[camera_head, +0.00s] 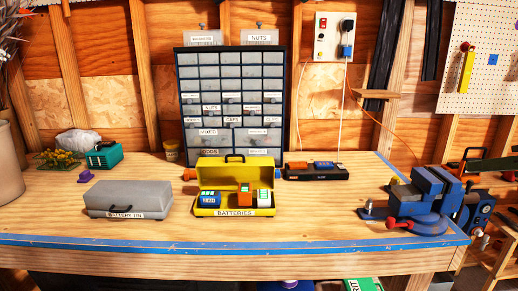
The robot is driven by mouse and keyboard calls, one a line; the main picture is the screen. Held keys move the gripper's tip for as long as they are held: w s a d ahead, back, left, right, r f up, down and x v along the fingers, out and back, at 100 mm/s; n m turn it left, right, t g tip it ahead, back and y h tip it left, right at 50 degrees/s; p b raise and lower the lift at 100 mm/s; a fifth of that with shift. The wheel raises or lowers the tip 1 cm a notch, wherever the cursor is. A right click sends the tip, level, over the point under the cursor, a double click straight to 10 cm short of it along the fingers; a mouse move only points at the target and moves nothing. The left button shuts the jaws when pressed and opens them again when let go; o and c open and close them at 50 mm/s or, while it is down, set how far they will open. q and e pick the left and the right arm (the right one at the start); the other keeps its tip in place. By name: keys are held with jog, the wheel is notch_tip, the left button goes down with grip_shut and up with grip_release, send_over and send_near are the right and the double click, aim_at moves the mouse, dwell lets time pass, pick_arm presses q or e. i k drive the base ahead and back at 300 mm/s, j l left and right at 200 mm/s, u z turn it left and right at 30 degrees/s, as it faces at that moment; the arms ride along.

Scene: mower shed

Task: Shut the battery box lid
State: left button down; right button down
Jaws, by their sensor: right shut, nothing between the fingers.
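The yellow battery box (236,212), labelled BATTERIES, stands on the bench at the middle. Its lid (237,173) is open, standing up at the back, with a dark handle on its top edge. In the box are a blue battery (208,199), an orange one (244,195) and a white and green one (264,198). My left gripper is not in view.
A grey battery tin (130,195) stands left of the box. A blue vise (418,205) with a red knob sits at the bench's right. A drawer cabinet (232,105) and a black tool tray (316,172) stand behind. The bench front (310,232) is clear.

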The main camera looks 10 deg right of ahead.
aim_at(226, 173)
jog(key=i+j, duration=1)
jog(key=j, duration=0.25)
jog(key=i+j, duration=0.5)
jog(key=j, duration=0.1)
